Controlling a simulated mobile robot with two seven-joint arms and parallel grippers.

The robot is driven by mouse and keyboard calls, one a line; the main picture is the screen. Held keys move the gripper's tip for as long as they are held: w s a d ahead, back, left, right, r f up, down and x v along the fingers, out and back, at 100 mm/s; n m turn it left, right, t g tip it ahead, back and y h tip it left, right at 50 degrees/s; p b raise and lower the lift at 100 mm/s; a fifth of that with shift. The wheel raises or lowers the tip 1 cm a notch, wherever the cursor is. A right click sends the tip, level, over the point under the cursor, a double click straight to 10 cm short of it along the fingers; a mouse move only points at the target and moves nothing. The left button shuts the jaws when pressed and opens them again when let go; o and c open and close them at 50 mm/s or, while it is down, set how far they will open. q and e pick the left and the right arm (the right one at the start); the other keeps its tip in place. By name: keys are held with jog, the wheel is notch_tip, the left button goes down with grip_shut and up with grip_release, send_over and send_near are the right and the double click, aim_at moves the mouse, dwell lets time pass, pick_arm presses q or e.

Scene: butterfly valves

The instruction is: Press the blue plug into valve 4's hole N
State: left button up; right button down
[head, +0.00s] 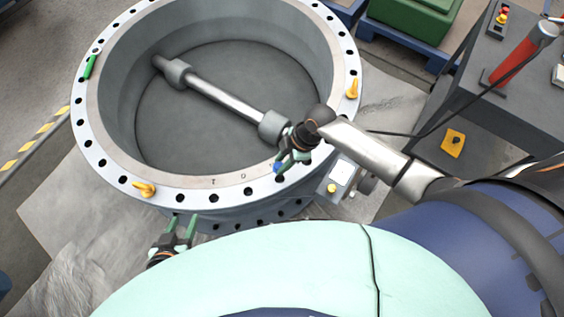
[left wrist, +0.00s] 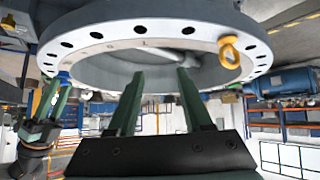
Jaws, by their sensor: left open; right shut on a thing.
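The valve (head: 115,165) is a large round body with a pale flange full of dark holes and a shaft across its bore. Its flange also shows from below in the left wrist view (left wrist: 120,38). My right gripper (head: 283,163) is shut on the blue plug (head: 277,168) at the near-right part of the flange. The plug shows at the rim in the left wrist view (left wrist: 63,75). I cannot tell whether it is in a hole, nor which hole is N. My left gripper (head: 181,228) is open and empty, below the flange's near edge.
Yellow eye bolts (head: 145,188) (head: 352,89) stand on the flange, and a green piece (head: 90,66) lies at its far left. A small box (head: 341,172) is beside the valve at right. A dark bench (head: 505,95) carries a red cylinder (head: 512,58).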

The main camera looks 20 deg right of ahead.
jog(key=shift+a+f+b, duration=0.1)
jog(key=shift+f+b, duration=0.9)
jog(key=shift+f, duration=0.1)
notch_tip(320, 180, down, 3)
jog(key=b, duration=0.2)
jog(key=shift+r+b, duration=0.15)
jog(key=shift+b, duration=0.25)
pick_arm(q)
jog(key=shift+m+h, duration=0.3)
jog(key=shift+h, duration=0.1)
jog(key=d+f, duration=0.1)
jog(key=w+f, duration=0.1)
jog(key=d+f+b, duration=0.1)
jog(key=shift+w+d+f, duration=0.25)
jog(key=shift+d, duration=0.1)
pick_arm(e)
jog(key=shift+f, duration=0.55)
pick_arm(q)
jog(key=shift+a+f, duration=0.1)
jog(key=shift+s+a, duration=0.1)
pick_arm(e)
jog(key=shift+f, duration=0.1)
pick_arm(q)
jog(key=shift+r+p, duration=0.3)
jog(key=shift+f+b, duration=0.45)
jog(key=shift+f, duration=0.05)
pick_arm(e)
jog(key=shift+f, duration=0.7)
